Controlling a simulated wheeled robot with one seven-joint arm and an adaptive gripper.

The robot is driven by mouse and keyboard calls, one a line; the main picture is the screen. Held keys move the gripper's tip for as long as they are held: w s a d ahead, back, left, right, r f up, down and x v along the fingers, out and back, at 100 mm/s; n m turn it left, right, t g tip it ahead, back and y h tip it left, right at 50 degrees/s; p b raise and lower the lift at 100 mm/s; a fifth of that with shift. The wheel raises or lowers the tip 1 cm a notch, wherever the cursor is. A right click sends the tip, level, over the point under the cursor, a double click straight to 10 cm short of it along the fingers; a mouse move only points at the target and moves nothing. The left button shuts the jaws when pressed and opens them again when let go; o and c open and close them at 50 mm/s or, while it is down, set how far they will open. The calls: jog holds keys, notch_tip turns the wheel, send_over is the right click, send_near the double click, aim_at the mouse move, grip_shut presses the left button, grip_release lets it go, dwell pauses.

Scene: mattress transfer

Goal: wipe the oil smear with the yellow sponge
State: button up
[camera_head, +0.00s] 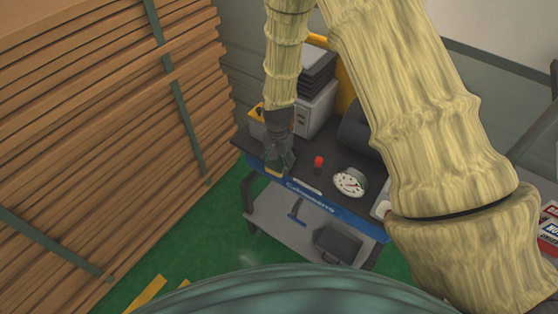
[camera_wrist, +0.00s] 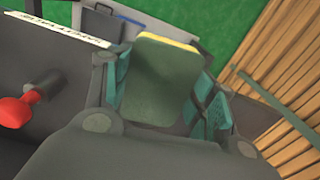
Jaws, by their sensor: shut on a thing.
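My gripper (camera_head: 277,160) is over the front left part of the cart's dark top. It is shut on the sponge (camera_wrist: 158,82), which sits between the two teal finger pads (camera_wrist: 163,92) in the wrist view. The sponge shows a dark green face and a yellow edge at its far side. In the head view only a small yellowish bit of the sponge (camera_head: 272,174) shows below the fingers. I cannot tell whether it touches the top. I cannot make out an oil smear on the cart top in either view.
The red knob (camera_wrist: 18,111) is left of my gripper in the wrist view. Stacked brown boards (camera_head: 100,130) stand left of the cart, with green floor between.

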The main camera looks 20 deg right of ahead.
jog(key=shift+r+p, duration=1.8)
jog(key=shift+r, duration=1.15)
jog(key=shift+r+p, duration=1.05)
jog(key=shift+r, duration=0.45)
jog(key=shift+f, duration=0.15)
jog(key=shift+w+d+f+b, duration=0.1)
jog(key=shift+f+b, duration=0.8)
jog(key=shift+f, duration=0.75)
jog(key=shift+w+f+b, duration=0.1)
jog(key=shift+f+b, duration=0.75)
jog(key=shift+f, duration=0.8)
jog(key=shift+s+f+b, duration=0.1)
jog(key=shift+f+b, duration=0.45)
jog(key=shift+f, duration=0.45)
